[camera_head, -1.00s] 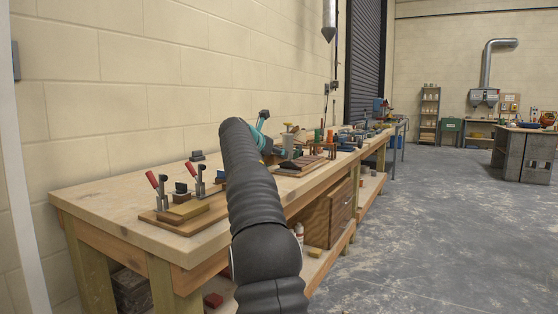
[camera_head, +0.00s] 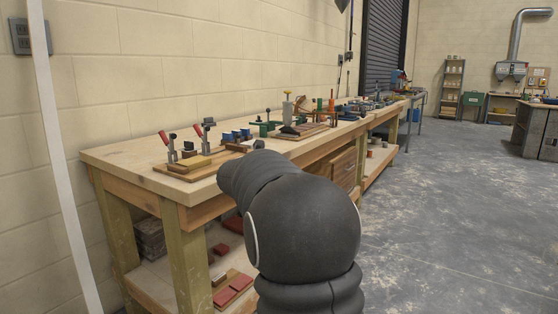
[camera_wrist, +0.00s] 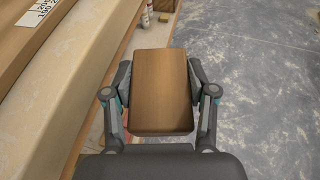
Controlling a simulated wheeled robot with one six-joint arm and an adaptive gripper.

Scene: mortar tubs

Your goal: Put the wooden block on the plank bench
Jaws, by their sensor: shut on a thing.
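In the wrist view my gripper (camera_wrist: 160,98) is shut on a brown wooden block (camera_wrist: 162,85), with a finger on each side of it. The block is held beside the front edge of a wooden bench, with grey floor and part of a lower shelf below. In the head view my dark arm hides the gripper and the block. The long plank bench (camera_head: 132,154) runs along the wall on the left and away from me. Its near left corner top is bare.
Two red-handled clamps (camera_head: 169,146) on a board, blue cups (camera_head: 229,137) and several tools stand on the bench top. Red blocks (camera_head: 226,298) and grey bricks (camera_head: 150,240) lie on the lower shelf. The concrete floor (camera_head: 430,220) to the right is clear.

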